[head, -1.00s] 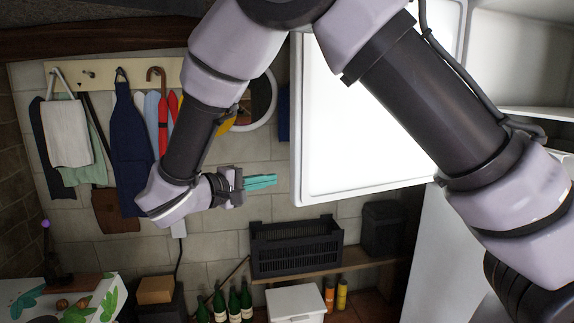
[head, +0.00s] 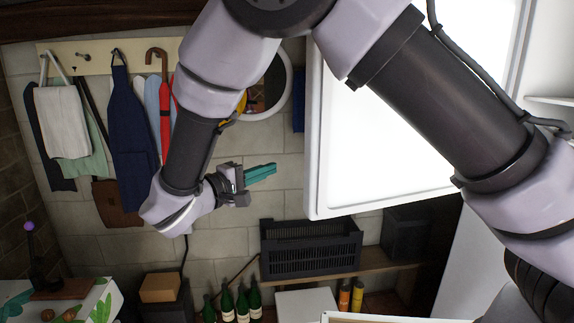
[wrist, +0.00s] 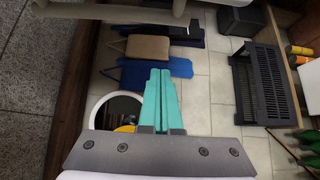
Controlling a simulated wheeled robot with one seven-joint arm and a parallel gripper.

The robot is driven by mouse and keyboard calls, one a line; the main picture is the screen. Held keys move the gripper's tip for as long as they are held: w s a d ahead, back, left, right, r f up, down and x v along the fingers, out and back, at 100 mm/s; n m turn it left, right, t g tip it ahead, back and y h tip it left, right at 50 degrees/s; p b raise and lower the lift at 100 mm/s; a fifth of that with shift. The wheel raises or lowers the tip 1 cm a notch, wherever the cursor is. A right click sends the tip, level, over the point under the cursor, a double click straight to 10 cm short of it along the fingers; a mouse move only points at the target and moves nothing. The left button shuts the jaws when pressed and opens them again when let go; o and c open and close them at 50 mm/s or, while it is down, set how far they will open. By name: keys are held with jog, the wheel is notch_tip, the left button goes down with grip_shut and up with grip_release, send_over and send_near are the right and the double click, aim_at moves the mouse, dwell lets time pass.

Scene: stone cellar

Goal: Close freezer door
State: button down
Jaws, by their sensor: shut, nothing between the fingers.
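The freezer door (head: 375,150) is a large white panel that stands open at the upper right in the head view, partly hidden behind my arm. The freezer's white interior (head: 548,85) shows at the far right, also partly covered by my arm. My gripper (head: 262,173) has teal fingers and is left of the door's free edge, with a gap between them in the picture. Its fingers point right, toward the door. In the wrist view the fingers (wrist: 161,100) lie side by side, shut and empty.
A black crate (head: 310,248) sits on a wooden shelf below the door. Green bottles (head: 242,303) and a white box (head: 306,304) are lower down. Aprons and an umbrella hang from a rack (head: 95,55) on the tiled wall. A round mirror (head: 287,90) hangs near my arm.

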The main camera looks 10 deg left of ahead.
jog(key=w+d, duration=0.4)
jog(key=d, duration=0.3)
jog(key=shift+w+d, duration=0.3)
jog(key=shift+d, duration=0.05)
